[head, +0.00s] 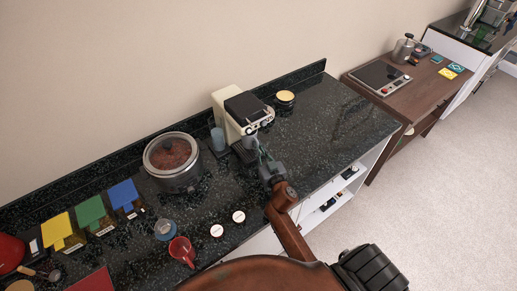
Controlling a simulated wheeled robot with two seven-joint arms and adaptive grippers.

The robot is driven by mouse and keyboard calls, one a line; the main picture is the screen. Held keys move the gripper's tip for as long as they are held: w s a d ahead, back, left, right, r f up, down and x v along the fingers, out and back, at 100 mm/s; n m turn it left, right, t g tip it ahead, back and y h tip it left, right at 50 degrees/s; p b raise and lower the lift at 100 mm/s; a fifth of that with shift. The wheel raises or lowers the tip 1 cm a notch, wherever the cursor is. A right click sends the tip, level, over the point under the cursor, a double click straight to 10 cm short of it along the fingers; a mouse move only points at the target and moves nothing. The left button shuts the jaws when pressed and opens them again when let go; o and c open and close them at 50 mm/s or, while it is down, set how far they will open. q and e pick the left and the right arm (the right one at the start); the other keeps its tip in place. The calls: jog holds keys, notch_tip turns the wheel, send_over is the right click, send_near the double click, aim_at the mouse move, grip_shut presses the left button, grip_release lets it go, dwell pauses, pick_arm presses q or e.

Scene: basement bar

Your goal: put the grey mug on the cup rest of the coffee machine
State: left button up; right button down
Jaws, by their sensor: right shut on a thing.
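The coffee machine (229,113) is cream with a black top and stands near the back of the dark counter. Its front faces my right gripper (256,156). The right gripper is shut on a small grey thing, most likely the grey mug, right at the machine's front above the cup rest. The cup rest itself is mostly hidden. My left gripper is not in view.
A red mug (182,250) and two small round lids sit in front. The counter's right end is clear.

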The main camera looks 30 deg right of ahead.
jog(key=shift+f, duration=0.25)
jog(key=shift+f+b, duration=0.45)
jog(key=shift+f, duration=0.2)
jog(key=c, duration=2.1)
grip_release()
jog(key=shift+s+f, duration=0.15)
jog(key=shift+f, duration=0.2)
jog(key=shift+r+p, duration=0.65)
jog(key=shift+r, duration=0.1)
jog(key=s+a, duration=0.2)
jog(key=s, duration=0.9)
jog(key=shift+s+r+b, duration=0.2)
jog(key=shift+s+b, duration=0.1)
jog(key=shift+b, duration=0.1)
